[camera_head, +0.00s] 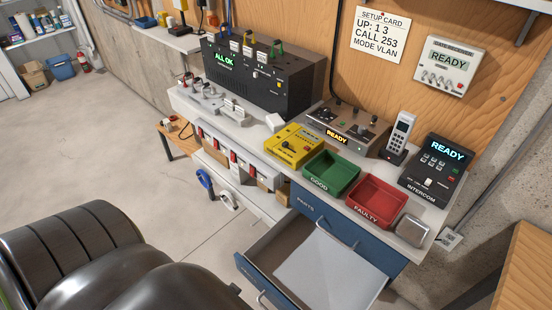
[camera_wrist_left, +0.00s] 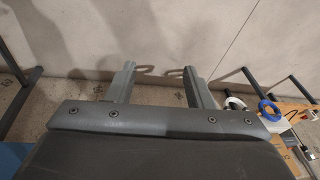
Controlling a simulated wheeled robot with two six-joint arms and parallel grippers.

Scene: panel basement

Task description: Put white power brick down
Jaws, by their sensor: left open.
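My left gripper (camera_wrist_left: 166,72) shows in the left wrist view with its two fingers wide apart and nothing between them. It faces a plain wall and floor. A small white block (camera_head: 274,122) lies on the bench in the head view, between the black panel box and the yellow unit. It may be the white power brick, but it is too small to be sure. A pale grey rounded object (camera_head: 413,231) sits at the bench's front right corner. Neither gripper is visible in the head view.
The bench carries a green GOOD tray (camera_head: 312,184), a red FAULTY tray (camera_head: 402,198), a yellow unit (camera_head: 293,146), a phone (camera_head: 401,132) and an intercom (camera_head: 437,165). A blue drawer (camera_head: 247,270) stands open below. Open floor (camera_head: 130,150) lies left of the bench.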

